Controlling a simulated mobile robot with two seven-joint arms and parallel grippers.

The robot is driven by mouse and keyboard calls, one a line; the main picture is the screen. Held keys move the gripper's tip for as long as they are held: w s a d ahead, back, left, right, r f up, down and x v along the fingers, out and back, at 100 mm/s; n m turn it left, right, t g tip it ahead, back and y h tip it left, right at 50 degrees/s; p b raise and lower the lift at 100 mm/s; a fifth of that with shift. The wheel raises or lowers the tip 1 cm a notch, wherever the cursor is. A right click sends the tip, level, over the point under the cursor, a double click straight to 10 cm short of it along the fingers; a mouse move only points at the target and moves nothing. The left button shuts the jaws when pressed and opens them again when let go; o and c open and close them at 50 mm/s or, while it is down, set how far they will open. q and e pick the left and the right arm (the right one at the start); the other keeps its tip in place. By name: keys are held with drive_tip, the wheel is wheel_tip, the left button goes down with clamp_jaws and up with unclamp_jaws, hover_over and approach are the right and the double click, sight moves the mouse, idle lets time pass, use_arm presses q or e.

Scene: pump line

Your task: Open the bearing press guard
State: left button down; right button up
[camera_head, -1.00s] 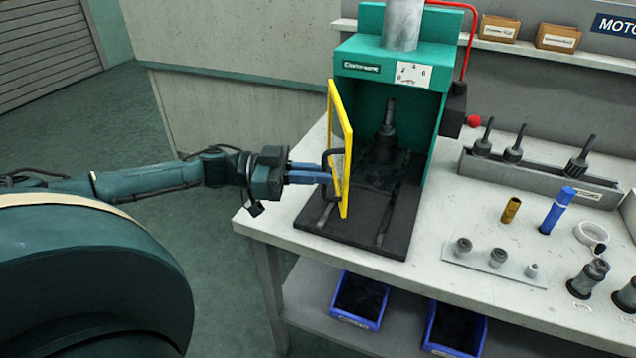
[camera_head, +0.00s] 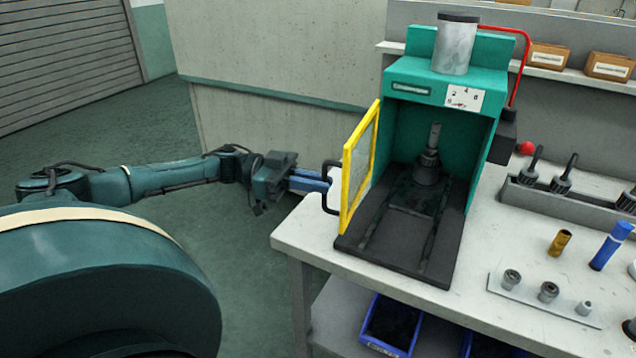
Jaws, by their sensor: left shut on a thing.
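The bearing press (camera_head: 409,90) is a green housing with a grey cylinder on top and a dark base, standing on the bench. Its guard (camera_head: 359,166) is a yellow-framed clear panel hinged at the press's left side. The guard stands swung out to the left, and the press front is uncovered. My left gripper (camera_head: 325,185) is shut on the guard's black handle (camera_head: 331,188), on the panel's left face. Inside the press a dark upright part (camera_head: 429,160) stands on the base. My right gripper is not in view.
The white bench (camera_head: 300,228) has a clear strip left of the press. To the right are a brown cylinder (camera_head: 560,242), a blue cylinder (camera_head: 612,245), a plate with small rings (camera_head: 540,300) and a rack of dark tools (camera_head: 575,205). Blue bins (camera_head: 392,325) sit below.

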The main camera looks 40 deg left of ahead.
use_arm(q)
drive_tip(key=shift+w+a+r, duration=0.2)
drive_tip(key=c, duration=1.5)
unclamp_jaws()
drive_tip(key=shift+w+f, duration=0.1)
drive_tip(key=shift+w, duration=0.05)
drive_tip(key=shift+d, duration=0.1)
drive_tip(key=shift+f, duration=0.1)
drive_tip(key=b+v, duration=0.1)
drive_tip(key=v, duration=1.2)
drive_tip(key=shift+b, duration=0.35)
